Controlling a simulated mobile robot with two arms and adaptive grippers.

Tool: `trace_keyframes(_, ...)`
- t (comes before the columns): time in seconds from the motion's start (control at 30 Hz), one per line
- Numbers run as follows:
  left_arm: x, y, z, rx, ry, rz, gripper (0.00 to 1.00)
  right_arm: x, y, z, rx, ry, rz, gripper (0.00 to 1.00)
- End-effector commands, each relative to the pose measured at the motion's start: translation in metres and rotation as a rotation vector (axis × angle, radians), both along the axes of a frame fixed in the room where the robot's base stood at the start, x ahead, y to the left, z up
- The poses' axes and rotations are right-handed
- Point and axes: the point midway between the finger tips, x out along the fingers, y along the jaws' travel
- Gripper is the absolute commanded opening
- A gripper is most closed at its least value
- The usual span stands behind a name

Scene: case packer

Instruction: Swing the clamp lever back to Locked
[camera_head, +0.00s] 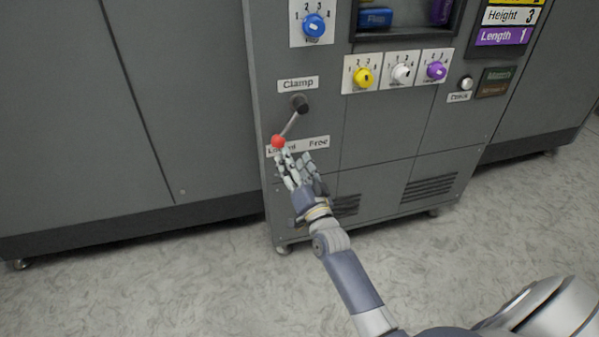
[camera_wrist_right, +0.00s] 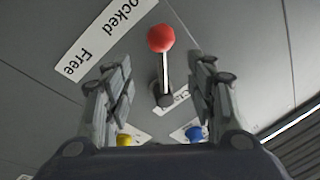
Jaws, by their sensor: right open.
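The clamp lever (camera_head: 290,124) hangs from a dark round pivot on the grey cabinet front, under the Clamp label (camera_head: 298,84). It slants down and left, and its red knob (camera_head: 278,141) overlaps the Locked end of the Locked/Free label (camera_head: 318,143). My right gripper (camera_head: 295,155) is just below the knob, open and empty. In the right wrist view, the red knob (camera_wrist_right: 160,38) and lever appear between the spread fingers of the gripper (camera_wrist_right: 160,72). I cannot tell whether a finger touches the knob. My left gripper is not in view.
A blue dial (camera_head: 314,26) is above the lever. Yellow (camera_head: 364,76), white (camera_head: 402,74) and purple (camera_head: 436,71) dials are to its right, with a Check button (camera_head: 466,83) beyond. Vents are low on the cabinet. The floor in front is clear.

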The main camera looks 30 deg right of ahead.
Motion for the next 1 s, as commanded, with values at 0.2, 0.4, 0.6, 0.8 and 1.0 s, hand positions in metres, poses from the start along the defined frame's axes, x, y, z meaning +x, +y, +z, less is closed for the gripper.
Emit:
trace_keyframes(0.2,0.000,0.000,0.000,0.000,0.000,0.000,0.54,-0.026,0.004,-0.006,0.001,0.001,0.000,0.51)
trace_keyframes(0.4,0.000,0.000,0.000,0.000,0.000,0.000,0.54,-0.034,0.005,-0.007,0.002,-0.001,0.000,0.51)
trace_keyframes(0.6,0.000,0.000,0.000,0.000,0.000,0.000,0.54,-0.034,0.005,-0.007,0.002,-0.001,0.000,0.51)
trace_keyframes(0.8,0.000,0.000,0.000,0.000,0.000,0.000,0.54,-0.034,0.005,-0.008,0.001,0.000,0.000,0.51)
trace_keyframes(1.0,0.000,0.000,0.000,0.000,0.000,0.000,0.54,-0.036,0.012,-0.014,-0.017,0.039,0.019,0.51)
